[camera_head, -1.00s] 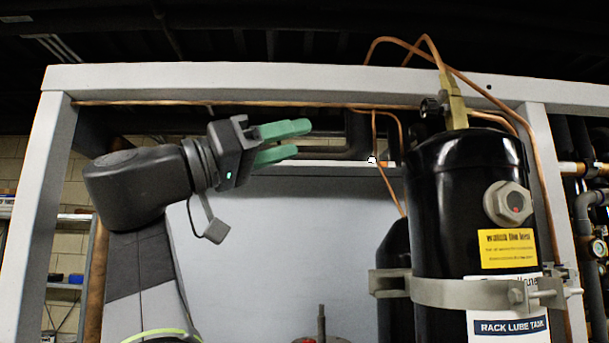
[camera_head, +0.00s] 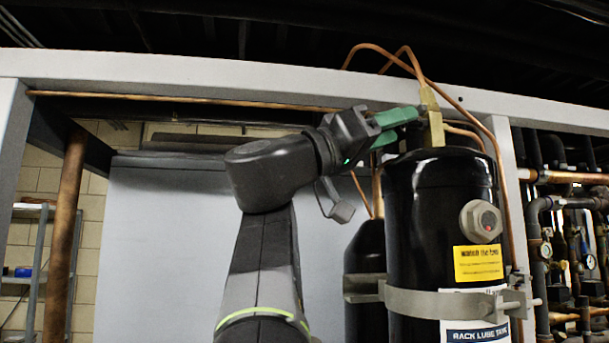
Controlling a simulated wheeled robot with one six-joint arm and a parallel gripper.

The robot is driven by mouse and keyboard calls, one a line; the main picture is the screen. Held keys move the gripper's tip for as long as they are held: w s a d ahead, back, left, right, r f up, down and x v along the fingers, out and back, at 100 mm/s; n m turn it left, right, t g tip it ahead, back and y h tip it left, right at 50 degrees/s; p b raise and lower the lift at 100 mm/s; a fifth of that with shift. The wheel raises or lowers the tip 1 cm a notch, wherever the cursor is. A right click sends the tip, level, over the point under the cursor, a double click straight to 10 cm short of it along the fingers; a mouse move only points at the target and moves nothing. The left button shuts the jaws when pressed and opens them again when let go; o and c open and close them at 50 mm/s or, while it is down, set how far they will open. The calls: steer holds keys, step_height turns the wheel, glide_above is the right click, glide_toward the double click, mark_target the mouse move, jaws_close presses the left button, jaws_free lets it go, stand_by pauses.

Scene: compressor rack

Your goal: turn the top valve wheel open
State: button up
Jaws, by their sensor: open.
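The brass valve (camera_head: 432,118) stands upright on top of the black rack lube tank (camera_head: 440,190). Its small black wheel, on the valve's left side, is mostly or fully hidden behind my gripper's fingers. My gripper (camera_head: 405,128) has green fingers, one above the other, pointing right at the wheel's place just left of the brass body. The fingers are apart. I cannot tell whether they touch the wheel or are around it.
A grey frame beam (camera_head: 250,85) runs across above my arm. Thin copper tubes (camera_head: 470,95) loop around the valve. A metal clamp band (camera_head: 440,302) circles the tank. Pipes and gauges fill the right side. A grey panel (camera_head: 165,220) is behind my arm.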

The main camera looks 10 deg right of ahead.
steer(key=shift+p+x, duration=0.3)
steer(key=shift+x, duration=0.85)
steer(key=c, duration=1)
steer(key=shift+o, duration=0.2)
